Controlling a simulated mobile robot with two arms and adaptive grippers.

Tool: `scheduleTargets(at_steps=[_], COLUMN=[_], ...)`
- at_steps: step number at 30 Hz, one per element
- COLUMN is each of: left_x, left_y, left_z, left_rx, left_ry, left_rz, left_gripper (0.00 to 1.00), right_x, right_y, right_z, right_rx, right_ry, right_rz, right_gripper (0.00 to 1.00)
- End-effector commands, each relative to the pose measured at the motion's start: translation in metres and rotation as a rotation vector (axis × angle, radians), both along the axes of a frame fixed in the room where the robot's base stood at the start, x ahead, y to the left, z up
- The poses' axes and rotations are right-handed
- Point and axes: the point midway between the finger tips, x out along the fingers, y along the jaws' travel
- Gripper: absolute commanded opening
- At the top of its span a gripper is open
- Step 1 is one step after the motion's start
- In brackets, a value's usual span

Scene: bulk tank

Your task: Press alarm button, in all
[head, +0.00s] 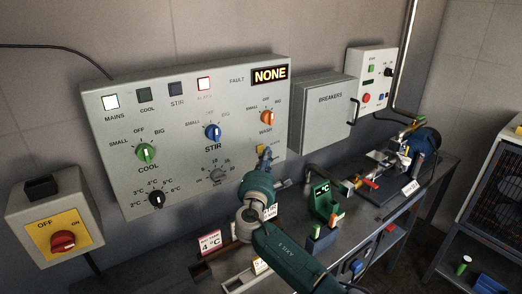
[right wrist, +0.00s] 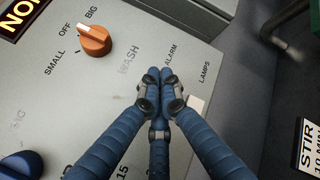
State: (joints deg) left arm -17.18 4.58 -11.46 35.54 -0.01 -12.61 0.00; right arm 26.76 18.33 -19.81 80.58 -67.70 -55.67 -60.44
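The grey control panel (head: 185,130) hangs on the wall, and its lower right part fills much of the right wrist view. The word ALARM (right wrist: 171,55) is printed there, just beside my fingertips. The alarm button itself is not clearly visible; my fingers cover the spot by that label. My right gripper (head: 266,153) is at the panel's lower right, below the orange WASH knob (head: 267,118). In the right wrist view its blue fingers (right wrist: 160,76) are shut together with nothing between them. I cannot tell whether they touch the panel. My left gripper is not in view.
The blue STIR knob (head: 213,132) and green COOL knob (head: 146,153) are farther left. A breaker box (head: 322,112) is right of the panel. A bench below holds a green meter (head: 322,199) and small signs.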

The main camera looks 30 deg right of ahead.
Motion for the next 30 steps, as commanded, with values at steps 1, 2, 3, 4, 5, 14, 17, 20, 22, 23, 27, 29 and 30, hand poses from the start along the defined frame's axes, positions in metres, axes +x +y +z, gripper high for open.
scheduleTargets(at_steps=[1, 2, 3, 4, 5, 14, 17, 20, 22, 23, 27, 29, 30], left_x=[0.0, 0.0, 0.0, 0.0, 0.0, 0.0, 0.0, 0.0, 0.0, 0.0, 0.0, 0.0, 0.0], left_y=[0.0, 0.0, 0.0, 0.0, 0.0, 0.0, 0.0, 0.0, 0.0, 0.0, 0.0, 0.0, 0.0], left_z=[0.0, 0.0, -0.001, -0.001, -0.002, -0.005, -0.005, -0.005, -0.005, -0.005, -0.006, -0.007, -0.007], left_rx=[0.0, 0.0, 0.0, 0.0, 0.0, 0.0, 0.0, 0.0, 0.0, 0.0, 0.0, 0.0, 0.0], left_ry=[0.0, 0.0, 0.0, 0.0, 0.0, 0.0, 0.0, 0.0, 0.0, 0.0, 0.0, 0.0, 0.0], left_rz=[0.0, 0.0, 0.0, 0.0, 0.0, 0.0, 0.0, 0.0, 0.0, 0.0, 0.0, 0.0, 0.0], left_gripper=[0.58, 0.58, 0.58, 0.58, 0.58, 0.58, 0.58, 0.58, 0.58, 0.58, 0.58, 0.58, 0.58], right_x=[0.0, 0.0, 0.001, 0.001, 0.002, 0.009, 0.008, 0.008, 0.009, 0.009, 0.01, 0.011, 0.012], right_y=[0.0, 0.0, 0.0, 0.0, 0.0, 0.001, 0.001, 0.001, 0.001, 0.001, 0.001, 0.001, 0.001], right_z=[0.0, 0.0, 0.0, 0.0, 0.0, 0.0, 0.0, 0.0, 0.0, 0.0, 0.0, 0.0, 0.0], right_rx=[0.0, 0.0, 0.0, 0.0, 0.001, 0.0, 0.0, 0.0, 0.0, 0.0, 0.001, 0.001, 0.001], right_ry=[0.0, 0.0, 0.0, 0.0, -0.001, 0.0, 0.0, 0.0, 0.0, 0.0, -0.001, -0.001, -0.001], right_rz=[0.0, 0.0, 0.0, 0.0, 0.0, 0.0, 0.0, 0.0, 0.0, 0.0, 0.0, 0.0, 0.0], right_gripper=[0.0, 0.0, 0.0, 0.0, 0.0, 0.0, 0.0, 0.0, 0.0, 0.0, 0.0, 0.0, 0.0])
